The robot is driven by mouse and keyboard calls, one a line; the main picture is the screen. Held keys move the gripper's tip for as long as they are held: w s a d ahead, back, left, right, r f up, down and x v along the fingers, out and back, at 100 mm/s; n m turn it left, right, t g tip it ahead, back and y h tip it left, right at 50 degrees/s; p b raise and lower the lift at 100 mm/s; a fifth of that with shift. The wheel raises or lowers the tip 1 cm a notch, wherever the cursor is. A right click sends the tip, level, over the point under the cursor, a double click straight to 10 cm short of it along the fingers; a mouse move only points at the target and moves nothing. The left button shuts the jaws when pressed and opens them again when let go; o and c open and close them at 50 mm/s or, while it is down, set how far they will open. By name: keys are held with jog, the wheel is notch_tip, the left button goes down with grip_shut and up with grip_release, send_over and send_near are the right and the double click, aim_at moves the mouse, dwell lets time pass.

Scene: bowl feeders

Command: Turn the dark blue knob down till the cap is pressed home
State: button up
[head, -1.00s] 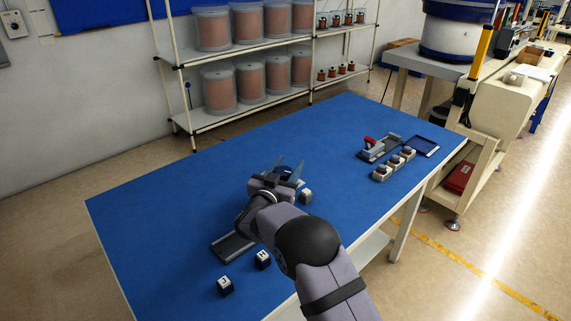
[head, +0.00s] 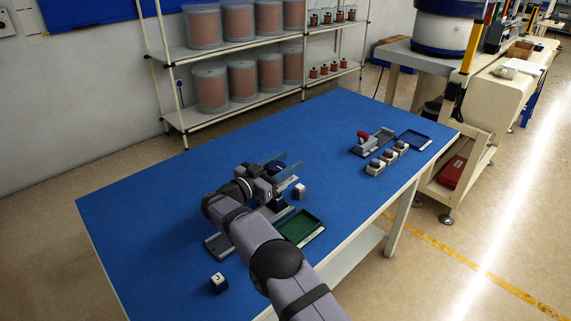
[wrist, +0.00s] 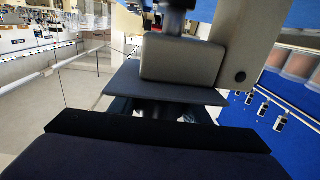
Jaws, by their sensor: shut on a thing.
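My gripper (head: 283,166) is at the left-centre of the blue table, with its two grey finger plates pointing right and away. A small fixture (head: 281,206) with dark blue parts stands just below it, mostly hidden by my arm. In the wrist view a large dark blue surface (wrist: 145,162), seemingly the knob, fills the bottom edge. Beyond it are a black edge, a dark plate (wrist: 165,88) and a beige block (wrist: 183,62). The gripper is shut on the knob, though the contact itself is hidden. I cannot see the cap or how far it is pressed.
A green tray (head: 314,232) lies right of my arm and a grey channel (head: 215,246) left of it. Small light blocks stand near the front (head: 218,283) and right of the gripper (head: 299,191). A red-handled clamp (head: 363,138), blue tray (head: 428,144) and three capped blocks (head: 375,168) sit at right.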

aim_at(269, 173)
dwell(0.4)
jog(key=o, duration=1)
jog(key=shift+o, duration=0.2)
jog(key=shift+b+v, duration=0.7)
jog(key=shift+v, duration=3)
